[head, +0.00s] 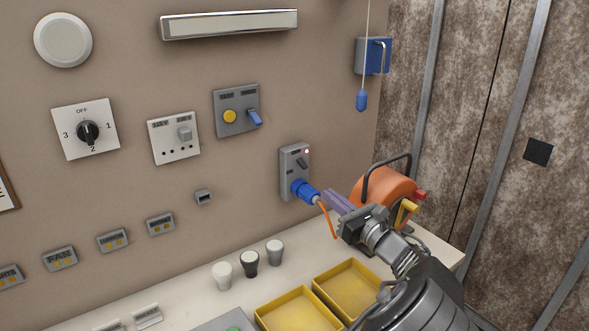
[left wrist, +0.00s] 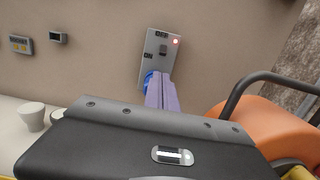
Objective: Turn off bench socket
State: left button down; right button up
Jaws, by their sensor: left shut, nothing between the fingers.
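The bench socket (head: 286,168) is a grey plate on the wall with a dark switch lever (head: 303,163) and a lit reddish lamp (head: 307,151). A blue plug (head: 303,190) with an orange cord sits in its lower part. In the left wrist view the socket (left wrist: 148,62) shows OFF above ON, with the dark lever (left wrist: 163,50) between them. My left gripper (head: 331,197) is shut and empty, its purple fingers pointing at the socket from the lower right. In the left wrist view its fingers (left wrist: 159,85) overlap the plug's right side; I cannot tell whether they touch.
An orange cable reel (head: 386,188) with a dark handle stands on the bench right behind my left gripper. A blue pull cord (head: 362,99) hangs above right.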

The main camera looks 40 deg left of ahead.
aim_at(302, 164)
dwell(0.3)
pick_arm(q)
jog(key=p+x, duration=0.2)
jog(key=x, duration=0.8)
dwell(0.4)
